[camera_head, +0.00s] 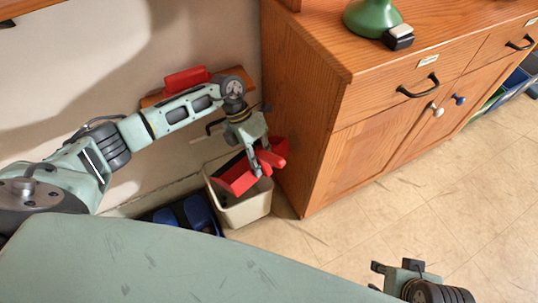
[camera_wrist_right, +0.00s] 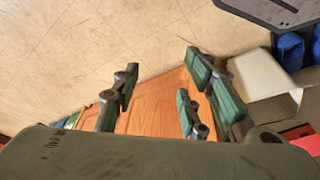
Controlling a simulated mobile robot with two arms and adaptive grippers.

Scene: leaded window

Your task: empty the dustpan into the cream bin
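The red dustpan (camera_head: 236,179) is tilted above the cream bin (camera_head: 246,212), partly over its opening. My left gripper (camera_head: 262,164) is shut on the dustpan's red handle, on the bin's upper side in the head view. I cannot see whether anything lies in the pan. The bin stands upright on the floor against the wooden cabinet; it also shows in the right wrist view (camera_wrist_right: 260,72). Most of its inside is hidden by the dustpan. My right gripper (camera_head: 386,276) is empty, its fingers wide apart in the right wrist view (camera_wrist_right: 160,95), far from the bin.
The wooden cabinet (camera_head: 335,150) stands right of the bin, with a green object (camera_head: 373,16) and a small black-and-cream block (camera_head: 398,37) on top. A dark crate with blue things (camera_head: 197,212) is left of the bin. A red object (camera_head: 186,78) sits on a wall shelf. The tiled floor in front is clear.

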